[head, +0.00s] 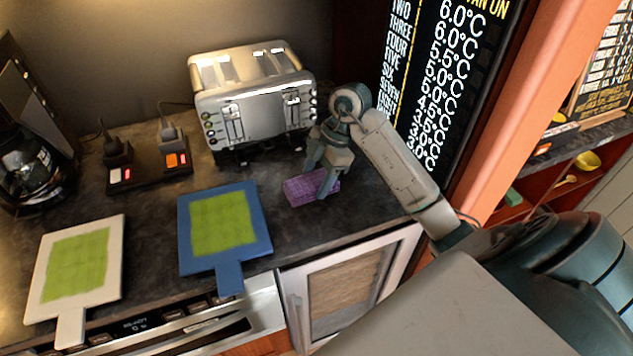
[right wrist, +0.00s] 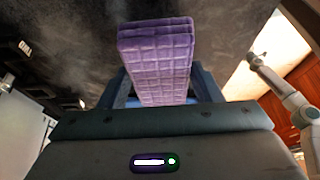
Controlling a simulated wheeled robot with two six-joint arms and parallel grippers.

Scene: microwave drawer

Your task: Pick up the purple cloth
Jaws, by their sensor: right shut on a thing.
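The purple cloth (head: 302,190) is a folded, quilted rectangle on the dark counter, in front of the toaster's right end. My right gripper (head: 322,188) is over its right part, with the fingers pointing down, and is shut on it. In the right wrist view the cloth (right wrist: 157,60) sticks out from between the fingers (right wrist: 160,95). Whether the cloth touches the counter or is slightly above it, I cannot tell. My left gripper is not in view.
A silver toaster (head: 255,105) stands close behind the cloth. A blue board (head: 262,235) with a green mat lies to the left, and a white board (head: 114,280) farther left. A power strip (head: 150,178) and coffee pot (head: 28,165) are at the left. An orange post (head: 520,100) rises at right.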

